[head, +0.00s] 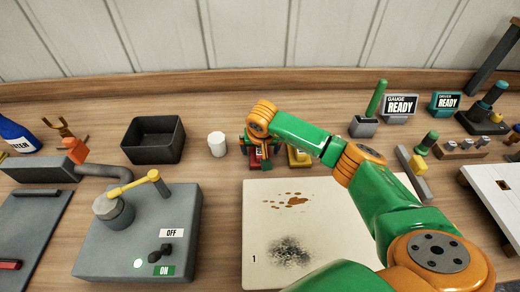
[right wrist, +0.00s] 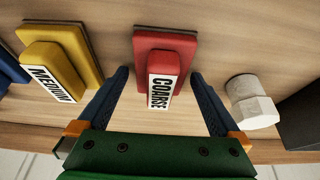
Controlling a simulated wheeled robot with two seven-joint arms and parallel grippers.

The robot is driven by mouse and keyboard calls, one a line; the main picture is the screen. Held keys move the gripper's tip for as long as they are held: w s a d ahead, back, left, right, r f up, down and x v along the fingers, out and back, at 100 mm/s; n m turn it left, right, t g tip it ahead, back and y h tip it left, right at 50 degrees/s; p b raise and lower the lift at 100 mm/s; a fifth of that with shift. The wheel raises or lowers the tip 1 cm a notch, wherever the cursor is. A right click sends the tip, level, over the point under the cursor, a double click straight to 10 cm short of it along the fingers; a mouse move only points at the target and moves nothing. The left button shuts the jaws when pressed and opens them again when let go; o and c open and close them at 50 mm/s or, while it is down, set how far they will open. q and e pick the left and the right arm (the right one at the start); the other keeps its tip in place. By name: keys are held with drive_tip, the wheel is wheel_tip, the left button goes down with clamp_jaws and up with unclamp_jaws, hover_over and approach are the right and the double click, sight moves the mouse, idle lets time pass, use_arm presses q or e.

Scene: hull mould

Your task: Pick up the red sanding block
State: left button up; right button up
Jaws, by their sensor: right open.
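The red sanding block (right wrist: 165,45), labelled COARSE, lies on the wooden bench. In the right wrist view it sits between the two spread dark blue fingers of my right gripper (right wrist: 160,74), with a gap on each side. In the head view a part of the red block (head: 255,163) shows below my right gripper (head: 257,148), and the arm hides the rest. A yellow block (right wrist: 62,58) labelled MEDIUM is beside it, partly hidden by my arm in the head view. My left gripper is not in view.
A white cylinder (head: 217,144) and a dark open box (head: 153,139) stand left of the red block. A blue block (right wrist: 12,72) shows at the wrist view's left edge. A stained pale panel (head: 262,215) lies in front. A grey switch box (head: 130,240) is front left.

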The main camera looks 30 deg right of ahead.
drive_tip(key=shift+w, duration=0.1)
drive_tip(key=shift+c, duration=0.6)
drive_tip(key=shift+s+r, duration=0.1)
drive_tip(key=shift+s, duration=0.1)
drive_tip(key=c, duration=1.1)
drive_tip(key=shift+w, duration=0.15)
drive_tip(key=shift+c, duration=0.6)
wheel_tip(320, 180, up, 3)
drive_tip(key=shift+f+b, duration=0.15)
drive_tip(key=shift+b, duration=1.1)
drive_tip(key=s+r+b, duration=0.2)
drive_tip(key=s+r, duration=0.8)
drive_tip(key=s, duration=0.4)
drive_tip(key=shift+d+r, duration=0.15)
drive_tip(key=shift+d, duration=0.3)
